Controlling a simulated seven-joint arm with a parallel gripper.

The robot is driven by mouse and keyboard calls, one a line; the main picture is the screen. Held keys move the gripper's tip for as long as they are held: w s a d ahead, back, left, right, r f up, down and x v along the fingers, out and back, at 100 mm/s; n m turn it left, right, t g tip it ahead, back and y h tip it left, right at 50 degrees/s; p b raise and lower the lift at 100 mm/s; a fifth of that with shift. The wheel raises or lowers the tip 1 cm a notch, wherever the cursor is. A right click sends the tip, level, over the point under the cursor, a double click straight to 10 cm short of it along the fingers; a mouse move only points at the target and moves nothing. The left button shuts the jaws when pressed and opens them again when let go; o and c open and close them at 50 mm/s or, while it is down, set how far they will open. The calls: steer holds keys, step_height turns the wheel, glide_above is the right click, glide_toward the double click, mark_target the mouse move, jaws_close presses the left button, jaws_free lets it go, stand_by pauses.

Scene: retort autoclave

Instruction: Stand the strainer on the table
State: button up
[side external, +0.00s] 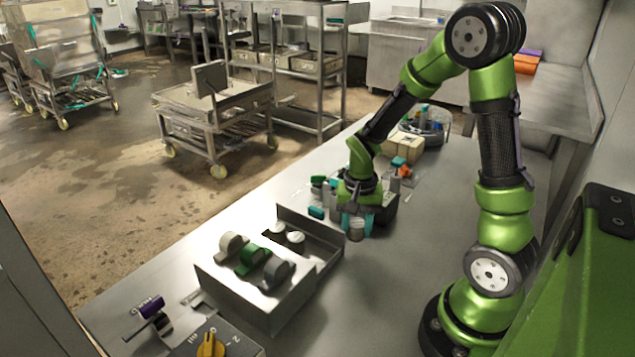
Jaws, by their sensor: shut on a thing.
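My gripper (356,223) points down over the table (415,215), behind the grey metal box. Its teal fingers are shut on a small grey, cup-shaped thing, which looks like the strainer (356,231). The strainer is roughly upright between the fingertips. It is too small in the view to tell whether its bottom touches the table. My wrist hides part of what lies behind it.
A metal box (245,295) with white, green and grey rounded parts stands in front. An open tray (320,240) adjoins it. A cardboard box (405,147) stands farther back. The table's right side is clear.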

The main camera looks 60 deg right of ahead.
mark_target(356, 238)
steer(key=shift+f, duration=1.7)
steer(key=shift+f, duration=0.1)
steer(key=o, duration=0.8)
step_height(356, 238, up, 11)
steer(key=shift+a+r, duration=0.15)
steer(key=shift+r, duration=0.6)
steer(key=s+a+r+n+t, duration=0.2)
steer(key=a+r, duration=0.1)
steer(key=a, duration=0.1)
steer(key=s+a+r+n+t+y, duration=0.1)
steer(key=a+r+n+t, duration=0.1)
steer(key=a+r+n, duration=0.1)
steer(key=s+a+r+n+t+y, duration=0.1)
steer(key=s+a+r+n+t, duration=0.1)
steer(key=a+r, duration=0.3)
steer(key=shift+s+a+r+n+t, duration=0.3)
steer(key=shift+a+n+t, duration=0.2)
steer(key=shift+a+t, duration=0.1)
